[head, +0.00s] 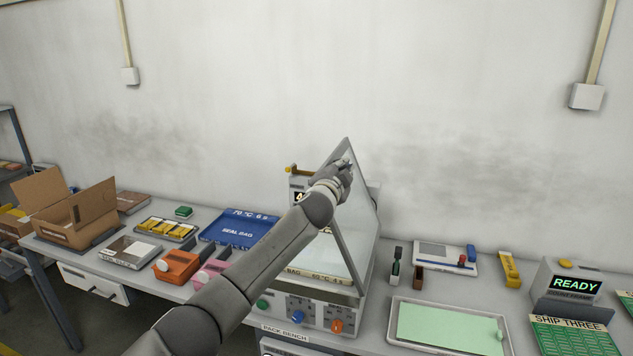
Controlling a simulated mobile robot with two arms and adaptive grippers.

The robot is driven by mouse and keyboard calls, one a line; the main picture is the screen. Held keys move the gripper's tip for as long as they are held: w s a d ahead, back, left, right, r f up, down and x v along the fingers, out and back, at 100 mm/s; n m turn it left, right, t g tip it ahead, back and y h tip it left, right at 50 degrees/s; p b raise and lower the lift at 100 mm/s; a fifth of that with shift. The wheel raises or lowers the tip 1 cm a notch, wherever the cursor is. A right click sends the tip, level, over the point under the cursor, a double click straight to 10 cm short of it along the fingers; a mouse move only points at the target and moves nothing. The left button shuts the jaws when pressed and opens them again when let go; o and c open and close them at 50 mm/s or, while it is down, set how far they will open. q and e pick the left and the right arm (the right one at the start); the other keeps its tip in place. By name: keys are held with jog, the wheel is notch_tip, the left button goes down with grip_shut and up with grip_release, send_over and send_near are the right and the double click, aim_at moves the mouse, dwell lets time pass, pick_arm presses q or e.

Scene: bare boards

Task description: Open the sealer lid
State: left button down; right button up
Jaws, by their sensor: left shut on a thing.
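The sealer (318,309) stands on the bench near the middle of the head view, with green, blue and orange knobs on its front. Its clear lid (357,219) in a grey frame is raised and tilted steeply up. My left gripper (345,167) is at the upper part of the lid, shut on it near its raised edge. The exact grip is too small to make out. My left forearm covers part of the sealer and the lid's left side. My right gripper does not show.
On the left are an open cardboard box (77,218), a tray of yellow packs (167,229), a blue board (238,228), and orange (177,266) and pink devices. On the right are a green-topped tray (450,329), a white scale-like plate (446,258) and a READY display (574,287). The wall is behind.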

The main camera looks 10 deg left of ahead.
pick_arm(q)
jog(key=shift+s+d+r+m, duration=0.1)
jog(key=shift+d+r+m, duration=0.1)
jog(key=shift+d, duration=0.45)
jog(key=shift+d+r+m, duration=0.1)
jog(key=shift+d+m, duration=0.1)
jog(key=shift+d, duration=0.45)
jog(key=c, duration=1.7)
grip_release()
jog(key=shift+o, duration=0.8)
jog(key=shift+f, duration=0.1)
jog(key=shift+o, duration=0.4)
jog(key=shift+s, duration=0.1)
jog(key=s, duration=1.1)
jog(key=shift+s+a, duration=0.35)
jog(key=shift+a, duration=0.1)
